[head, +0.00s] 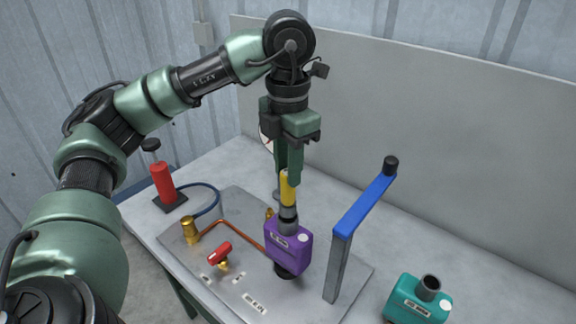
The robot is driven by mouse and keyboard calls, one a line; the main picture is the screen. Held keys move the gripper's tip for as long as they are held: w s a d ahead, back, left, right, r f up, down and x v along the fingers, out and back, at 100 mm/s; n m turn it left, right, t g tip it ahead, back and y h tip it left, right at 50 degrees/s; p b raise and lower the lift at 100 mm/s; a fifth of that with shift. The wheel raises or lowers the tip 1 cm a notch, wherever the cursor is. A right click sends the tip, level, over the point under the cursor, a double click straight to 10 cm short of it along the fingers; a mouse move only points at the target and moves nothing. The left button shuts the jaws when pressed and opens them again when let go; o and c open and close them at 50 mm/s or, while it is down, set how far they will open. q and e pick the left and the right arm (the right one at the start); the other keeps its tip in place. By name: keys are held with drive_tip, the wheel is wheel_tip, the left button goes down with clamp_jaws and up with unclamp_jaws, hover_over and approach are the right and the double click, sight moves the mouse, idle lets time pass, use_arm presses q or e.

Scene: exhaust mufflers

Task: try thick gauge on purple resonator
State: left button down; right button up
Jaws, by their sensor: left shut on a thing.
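The purple resonator (289,248) stands upright on the metal plate, near the middle of the head view. It has a grey pipe stub on top and a dark foot below. My left gripper (288,172) points straight down above it and is shut on a yellow gauge (288,189). The gauge's lower end is at the mouth of the top stub. I cannot tell how far it sits inside. My right gripper is not in view.
A teal muffler (417,301) with an open pipe stands at the lower right. A blue-topped post (364,203) rises right of the resonator. A red valve handle (219,252), copper pipe (228,224) and red cylinder (163,182) lie left. A grey panel (420,120) closes the back.

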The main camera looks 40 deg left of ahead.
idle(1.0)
use_arm(q)
drive_tip(key=shift+f+b, duration=0.7)
drive_tip(key=shift+b, duration=0.1)
drive_tip(key=shift+f+b, duration=0.9)
drive_tip(key=shift+f, duration=0.2)
drive_tip(key=shift+r, duration=0.1)
idle(1.0)
drive_tip(key=shift+r+p, duration=1.8)
drive_tip(key=shift+r, duration=0.45)
drive_tip(key=shift+r+p, duration=1.2)
drive_tip(key=shift+r, duration=0.05)
drive_tip(key=shift+s+f, duration=0.1)
